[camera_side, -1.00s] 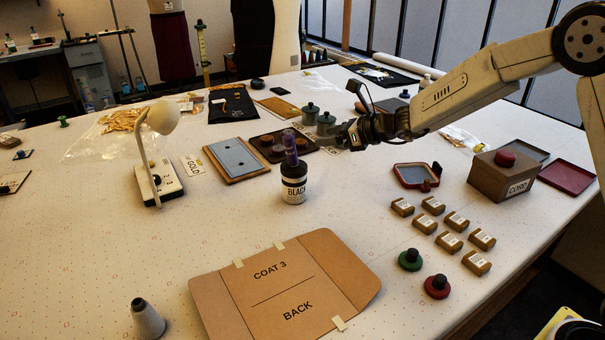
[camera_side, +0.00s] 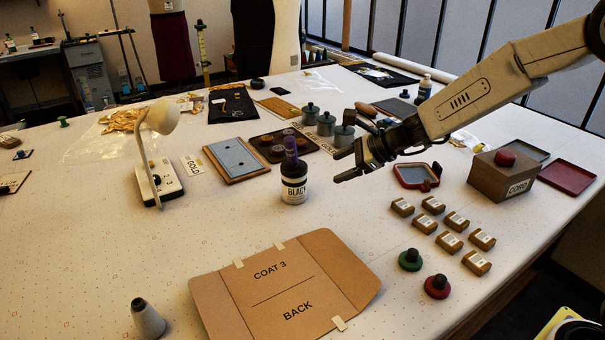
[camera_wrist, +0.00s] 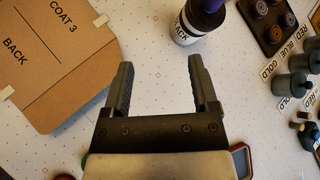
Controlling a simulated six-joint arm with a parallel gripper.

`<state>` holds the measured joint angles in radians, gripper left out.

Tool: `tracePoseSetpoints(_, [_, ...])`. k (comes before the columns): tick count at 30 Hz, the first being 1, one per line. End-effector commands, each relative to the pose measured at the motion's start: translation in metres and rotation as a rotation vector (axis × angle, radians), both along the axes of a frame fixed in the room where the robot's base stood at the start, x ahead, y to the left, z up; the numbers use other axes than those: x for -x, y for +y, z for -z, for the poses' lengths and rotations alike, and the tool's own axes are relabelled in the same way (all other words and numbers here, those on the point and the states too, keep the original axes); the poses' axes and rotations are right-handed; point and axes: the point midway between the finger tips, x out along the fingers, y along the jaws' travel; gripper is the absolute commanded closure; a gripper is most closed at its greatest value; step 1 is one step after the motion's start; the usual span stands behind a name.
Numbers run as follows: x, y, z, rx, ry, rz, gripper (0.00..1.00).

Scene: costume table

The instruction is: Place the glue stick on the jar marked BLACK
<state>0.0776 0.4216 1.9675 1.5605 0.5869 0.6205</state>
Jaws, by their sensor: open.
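The jar marked BLACK (camera_side: 293,190) stands upright on the table, its white label facing the side camera. The purple glue stick (camera_side: 290,150) stands upright on top of the jar. Both show at the top edge of the wrist view, the jar (camera_wrist: 189,30) and the glue stick (camera_wrist: 212,5), partly cut off there. My gripper (camera_side: 340,167) is open and empty, to the right of the jar and apart from it. In the wrist view, bare table lies between the fingers (camera_wrist: 160,82).
The card marked COAT 3 BACK (camera_side: 285,285) lies in front of the jar. A dark tray (camera_side: 262,140) with round pieces and several grey-green lidded pots (camera_side: 326,123) are behind it. Several tan blocks (camera_side: 449,242) and a brown box (camera_side: 488,180) lie right.

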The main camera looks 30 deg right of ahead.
Motion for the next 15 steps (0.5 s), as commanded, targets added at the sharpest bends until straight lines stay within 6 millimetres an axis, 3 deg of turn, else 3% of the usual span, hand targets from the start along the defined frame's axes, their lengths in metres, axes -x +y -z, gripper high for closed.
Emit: tracePoseSetpoints(15, [0.124,-0.013,0.042,0.67,-0.069,-0.724,0.24])
